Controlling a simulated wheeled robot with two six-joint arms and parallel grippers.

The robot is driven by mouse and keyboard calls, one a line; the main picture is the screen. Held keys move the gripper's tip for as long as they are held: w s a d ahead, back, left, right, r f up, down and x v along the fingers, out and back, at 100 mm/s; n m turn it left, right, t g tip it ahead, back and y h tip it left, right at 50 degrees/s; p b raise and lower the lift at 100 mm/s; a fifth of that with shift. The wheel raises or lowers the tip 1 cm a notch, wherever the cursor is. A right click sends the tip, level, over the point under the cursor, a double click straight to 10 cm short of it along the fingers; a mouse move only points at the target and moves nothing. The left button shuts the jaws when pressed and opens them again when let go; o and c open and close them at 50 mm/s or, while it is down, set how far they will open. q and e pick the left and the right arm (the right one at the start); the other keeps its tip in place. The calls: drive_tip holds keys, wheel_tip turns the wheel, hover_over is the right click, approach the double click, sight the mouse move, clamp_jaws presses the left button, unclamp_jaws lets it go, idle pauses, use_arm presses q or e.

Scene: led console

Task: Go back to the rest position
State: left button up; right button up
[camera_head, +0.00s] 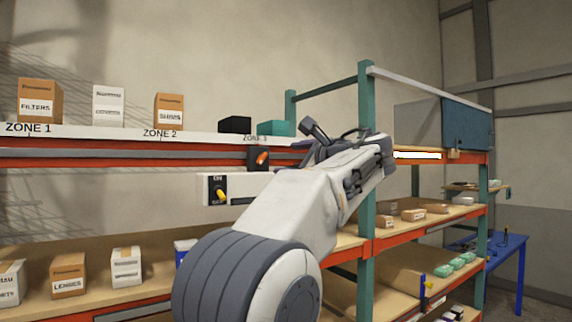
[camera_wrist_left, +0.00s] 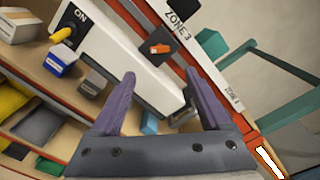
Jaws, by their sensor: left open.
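My left gripper (camera_head: 318,135) is raised in front of the shelf near the Zone 3 label. In the left wrist view my left gripper (camera_wrist_left: 162,80) has its two purple-grey fingers apart with nothing held between them. A white console box (camera_head: 240,189) hangs below the upper shelf beam and carries a yellow-tipped lever (camera_head: 221,194) with an ON label above it. An orange switch in a black housing (camera_head: 258,158) is on the beam, apart from the fingers. It also shows in the left wrist view (camera_wrist_left: 160,48). My right gripper is not in view.
A bright white light bar (camera_head: 417,155) shows on the right part of the beam. A green upright post (camera_head: 366,240) stands right of my left arm. Boxes such as the FILTERS carton (camera_head: 40,102) line the shelves. A blue table (camera_head: 508,250) stands at far right.

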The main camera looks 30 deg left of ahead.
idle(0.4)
use_arm(q)
drive_tip(key=s+d+f+h+b, duration=0.15)
drive_tip(key=d+f+h, duration=0.25)
drive_tip(key=d+f, duration=0.5)
drive_tip(key=s+d+f+h+b, duration=0.15)
drive_tip(key=d+f+h, duration=0.3)
drive_tip(key=f, duration=0.85)
drive_tip(key=s+d+f+h+b, duration=0.1)
drive_tip(key=d+f+h+b, duration=0.15)
drive_tip(key=d+f, duration=0.6)
drive_tip(key=s+d+f+n+g+h+b, duration=0.1)
drive_tip(key=s+d+f, duration=0.4)
drive_tip(key=s+f, duration=0.7)
drive_tip(key=s+d+f+n+g+h+b, duration=0.2)
drive_tip(key=s+d+f+g+h, duration=0.3)
drive_tip(key=s+f, duration=0.8)
drive_tip(key=shift+s+f+n, duration=0.2)
drive_tip(key=shift+s+n, duration=0.35)
drive_tip(key=shift+n, duration=0.15)
drive_tip(key=shift+s+d+f+g+h, duration=0.2)
drive_tip(key=shift+s+f+g+h, duration=0.15)
drive_tip(key=shift+s, duration=0.35)
drive_tip(key=c, duration=0.4)
drive_tip(key=shift+s+f+n, duration=0.1)
drive_tip(key=shift+s+n, duration=0.15)
drive_tip(key=shift+n, duration=0.05)
drive_tip(key=shift+c, duration=0.7)
